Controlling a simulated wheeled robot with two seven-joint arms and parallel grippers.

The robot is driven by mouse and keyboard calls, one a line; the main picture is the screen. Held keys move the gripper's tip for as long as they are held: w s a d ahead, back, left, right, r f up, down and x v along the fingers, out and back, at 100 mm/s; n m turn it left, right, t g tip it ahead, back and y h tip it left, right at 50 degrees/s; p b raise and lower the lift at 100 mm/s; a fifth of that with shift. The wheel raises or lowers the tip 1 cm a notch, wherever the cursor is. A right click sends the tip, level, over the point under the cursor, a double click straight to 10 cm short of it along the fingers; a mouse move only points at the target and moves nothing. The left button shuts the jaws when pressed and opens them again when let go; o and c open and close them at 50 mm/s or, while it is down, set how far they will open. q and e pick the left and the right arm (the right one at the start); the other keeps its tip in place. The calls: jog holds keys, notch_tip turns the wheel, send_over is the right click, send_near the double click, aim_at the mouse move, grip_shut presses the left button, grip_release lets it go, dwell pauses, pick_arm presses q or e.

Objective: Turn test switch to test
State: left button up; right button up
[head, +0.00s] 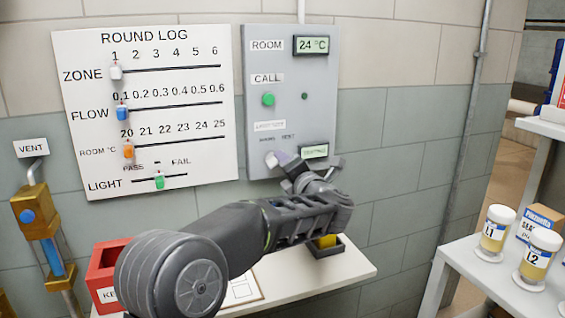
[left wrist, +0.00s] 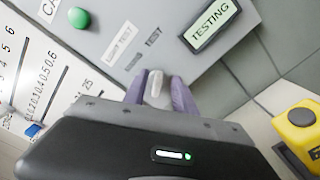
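The grey wall panel (head: 291,60) carries the light test section, with small NORMAL and TEST labels. Its small display (head: 314,151) is lit and reads TESTING in the left wrist view (left wrist: 211,24). The pale switch lever (left wrist: 155,86) stands between the two purple fingers of my left gripper (left wrist: 158,92), which appear closed on its sides. In the head view my left gripper (head: 281,160) is at the panel's lower edge and covers most of the switch. The lever's exact angle is hard to tell. My right gripper is not in view.
A green call button (head: 268,99) sits higher on the panel. The round log board (head: 150,80) with sliders hangs to the left. Below is a shelf (head: 350,272) with a red box (head: 104,268) and a yellow item (head: 327,241). Jars (head: 495,232) stand at right.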

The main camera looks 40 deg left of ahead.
pick_arm(q)
jog(key=v, duration=0.5)
jog(key=shift+d, duration=0.1)
dwell(0.4)
